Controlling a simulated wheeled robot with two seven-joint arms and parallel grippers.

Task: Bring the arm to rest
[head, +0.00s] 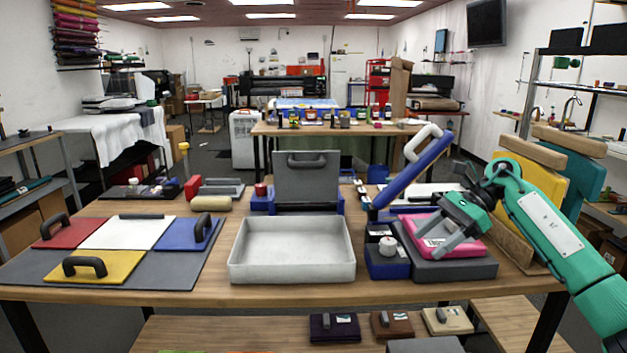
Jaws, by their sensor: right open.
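My right arm (545,228) is green and comes in from the right edge. Its right gripper (430,243) has grey fingers and points down and to the left. It is open, over or at a pink piece (467,240) that lies on a dark grey base (450,266). The fingers hide part of the pink piece. I cannot tell whether they touch it. I see nothing held between the fingers. My left gripper and arm are not in view.
A heat press with a raised blue handle (413,172) stands by the arm. A blue box (387,262) with a white knob is left of the base. A white tray (292,250) sits mid-table. Coloured panels with black handles lie on a grey mat (190,272). Yellow and teal boards stand behind the arm.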

